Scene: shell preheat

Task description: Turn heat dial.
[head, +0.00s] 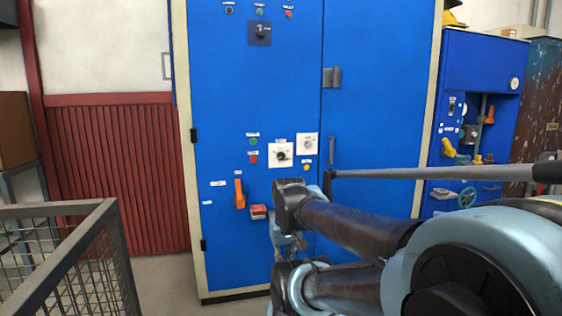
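A third black dial (261,31) sits on a dark plate near the top. The labels are too small to read, so I cannot tell which is the heat dial. What seems to be my gripper (287,240) shows partly below my arm's bend, below the dials and apart from them. My arm hides much of it, and its fingers cannot be made out.
A mesh cage (85,265) stands at the lower left. A blue valve panel (480,70) stands at the right. Bare floor (165,285) shows between cage and cabinet.

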